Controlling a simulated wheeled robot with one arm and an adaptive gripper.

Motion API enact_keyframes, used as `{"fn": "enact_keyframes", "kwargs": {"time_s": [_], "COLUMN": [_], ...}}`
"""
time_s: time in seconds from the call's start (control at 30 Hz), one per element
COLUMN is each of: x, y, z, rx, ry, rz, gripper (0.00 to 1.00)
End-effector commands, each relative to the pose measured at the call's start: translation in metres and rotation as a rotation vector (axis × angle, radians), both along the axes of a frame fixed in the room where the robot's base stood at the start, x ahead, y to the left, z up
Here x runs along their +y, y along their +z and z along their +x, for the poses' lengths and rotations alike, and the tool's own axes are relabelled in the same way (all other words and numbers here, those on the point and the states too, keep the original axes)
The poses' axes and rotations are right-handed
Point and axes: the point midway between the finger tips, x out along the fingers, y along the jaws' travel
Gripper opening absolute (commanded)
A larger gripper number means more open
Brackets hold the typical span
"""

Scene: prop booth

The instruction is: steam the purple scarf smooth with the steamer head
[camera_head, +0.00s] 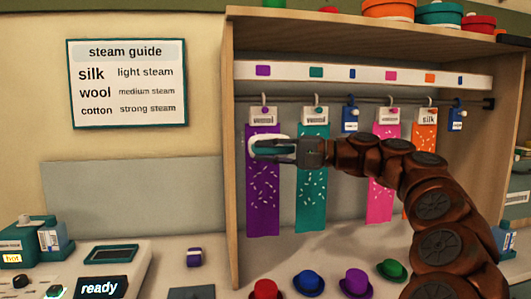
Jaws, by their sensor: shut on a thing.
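The purple scarf (263,200) hangs from a hook on the rail at the left of the open cabinet. Its label reads "wool", and pale flecks mark its lower half. My gripper (268,150) is shut on the steamer head (256,143), a white and teal piece in front of the scarf's upper part. The gripper hides part of the steamer head and some of the scarf. I cannot tell whether the steamer head touches the cloth.
A teal scarf (312,190), a pink scarf (383,200) and an orange scarf (424,145) hang to the right. Small hats, including a blue one (308,282), stand below. A steam guide (127,84) hangs left. A console (100,287) reads "ready".

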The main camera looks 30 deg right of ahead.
Motion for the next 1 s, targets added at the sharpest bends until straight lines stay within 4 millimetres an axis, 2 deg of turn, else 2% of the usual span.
{"fn": "enact_keyframes", "kwargs": {"time_s": [1.0], "x": [-0.017], "y": [0.0], "z": [0.037], "rx": [0.001], "ry": [-0.004], "rz": [0.0], "gripper": [0.0]}}
